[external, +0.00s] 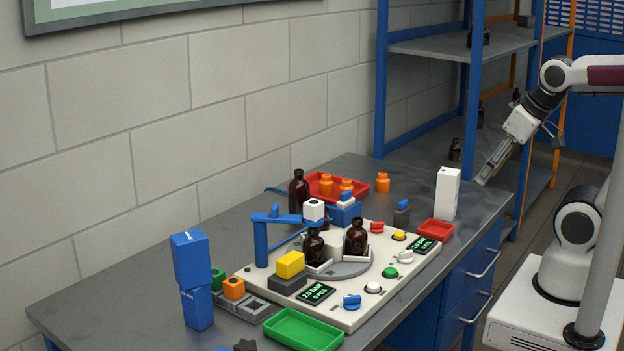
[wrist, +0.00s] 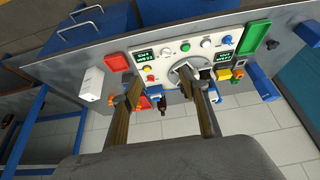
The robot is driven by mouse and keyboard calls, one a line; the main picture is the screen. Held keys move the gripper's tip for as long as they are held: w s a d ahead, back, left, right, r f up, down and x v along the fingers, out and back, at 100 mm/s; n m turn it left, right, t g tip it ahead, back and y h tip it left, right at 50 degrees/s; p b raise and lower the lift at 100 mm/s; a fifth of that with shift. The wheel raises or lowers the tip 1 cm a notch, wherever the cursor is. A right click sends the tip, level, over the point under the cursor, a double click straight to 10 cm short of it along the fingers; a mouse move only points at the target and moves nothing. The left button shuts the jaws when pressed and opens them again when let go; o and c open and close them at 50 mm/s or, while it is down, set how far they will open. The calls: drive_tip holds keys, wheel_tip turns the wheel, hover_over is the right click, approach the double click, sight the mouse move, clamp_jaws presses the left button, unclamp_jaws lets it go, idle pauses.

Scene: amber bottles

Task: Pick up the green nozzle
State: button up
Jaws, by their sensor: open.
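The green nozzle (external: 218,279) is a small green piece at the table's left end in the external view. It stands beside an orange nozzle (external: 234,288) at a grey holder (external: 254,309), just right of the blue boxes. My gripper (external: 484,179) is open and empty, raised at the far right end of the table, well away from the nozzle. Its two fingers (wrist: 160,79) are spread apart in the wrist view with nothing held between them.
Two stacked blue boxes (external: 198,282) stand left of the nozzles. A green tray (external: 302,330) lies in front. The panel (external: 352,317) carries brown bottles (external: 356,237), a blue post (external: 261,242) and a yellow block (external: 290,264). A white box (external: 447,193) stands near my gripper.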

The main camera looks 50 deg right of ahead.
drive_tip(key=w+a+r+n+t+y, duration=0.1)
drive_tip(key=w+a+r+y, duration=0.1)
drive_tip(key=w+a, duration=0.55)
drive_tip(key=w+a+r+n+t+y, duration=0.1)
drive_tip(key=w+a, duration=0.4)
drive_tip(key=w, duration=0.6)
drive_tip(key=m+t+h, duration=0.1)
drive_tip(key=m+t, duration=0.1)
drive_tip(key=t, duration=0.3)
hover_over(236, 280)
drive_tip(key=s+d, duration=0.2)
wheel_tip(236, 280, down, 17)
drive_tip(key=shift+t+h, duration=0.6)
drive_tip(key=shift+h, duration=0.3)
drive_tip(key=f, duration=0.2)
drive_tip(key=a+f, duration=0.1)
drive_tip(key=f, duration=0.3)
drive_tip(key=shift+s+a+f, duration=0.15)
drive_tip(key=shift+a+f, duration=0.2)
drive_tip(key=shift+s+f, duration=0.1)
drive_tip(key=shift+f, duration=0.25)
drive_tip(key=shift+x, duration=1.3)
